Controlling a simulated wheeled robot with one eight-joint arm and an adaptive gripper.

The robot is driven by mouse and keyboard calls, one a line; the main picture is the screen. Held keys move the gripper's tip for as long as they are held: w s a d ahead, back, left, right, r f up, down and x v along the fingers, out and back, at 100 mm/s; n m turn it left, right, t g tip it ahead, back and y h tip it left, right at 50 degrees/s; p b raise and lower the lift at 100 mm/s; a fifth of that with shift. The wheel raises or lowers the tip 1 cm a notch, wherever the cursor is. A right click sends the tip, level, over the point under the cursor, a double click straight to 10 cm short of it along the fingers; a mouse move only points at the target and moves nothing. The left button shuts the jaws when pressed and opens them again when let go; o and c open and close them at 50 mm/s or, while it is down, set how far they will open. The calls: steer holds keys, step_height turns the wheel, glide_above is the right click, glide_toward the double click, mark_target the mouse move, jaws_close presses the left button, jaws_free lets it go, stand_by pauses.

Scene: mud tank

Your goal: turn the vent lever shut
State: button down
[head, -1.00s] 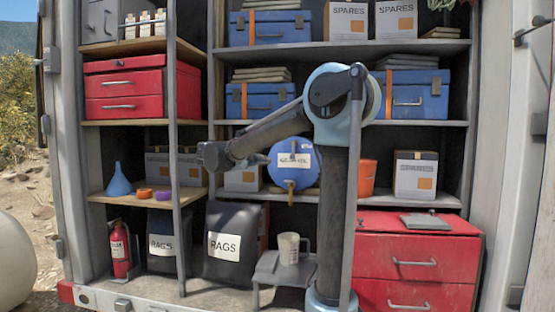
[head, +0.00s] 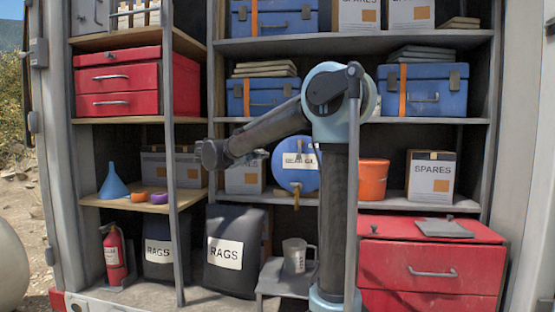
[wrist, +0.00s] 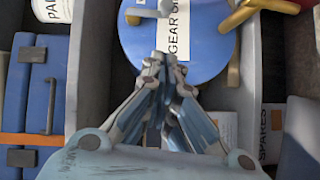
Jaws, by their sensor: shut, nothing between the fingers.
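The blue gear-oil drum (head: 283,174) lies on the middle shelf, its round, white-labelled end facing out. It fills the top of the wrist view (wrist: 200,70). A small pale metal lever (wrist: 148,13) sits near the drum's upper edge, at upper left in the wrist view; I take it as the vent lever. A brass tap (head: 296,198) is at the drum's bottom. My gripper (wrist: 168,60) is shut and empty, its tips in front of the drum's face and apart from the lever. In the head view my gripper (head: 250,157) is small beside the drum.
My arm hides part of the drum's right side in the head view. An orange bucket (head: 373,180) and spares boxes (head: 431,177) share the shelf. A grey upright post (head: 173,180) stands left of the drum. A mug (head: 295,256) stands on a low stand below.

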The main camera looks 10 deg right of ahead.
glide_toward(299, 150)
steer(key=w+a+f, duration=0.2)
steer(key=w, duration=0.2)
steer(key=d, duration=0.2)
steer(key=d+f, duration=0.1)
steer(key=d, duration=0.1)
steer(key=shift+s+d+f, duration=0.1)
steer(key=shift+s, duration=0.1)
steer(key=shift+s+d+f+n+h, duration=0.2)
steer(key=shift+d+f+n+h, duration=0.3)
steer(key=shift+n, duration=0.3)
steer(key=shift+s+d+f+n+t+h, duration=0.1)
steer(key=shift+s+d+n+t+h, duration=0.2)
steer(key=shift+d+n+t, duration=0.5)
steer(key=shift+s+d+f+n+t+h, duration=0.1)
steer(key=shift+s+d+n+t+h, duration=0.25)
steer(key=shift+d+n, duration=0.75)
steer(key=shift+s+d+f+n+t+h, duration=0.1)
steer(key=shift+s+d+n+t+h, duration=0.15)
steer(key=shift+d+n+t, duration=0.55)
steer(key=shift+d, duration=0.25)
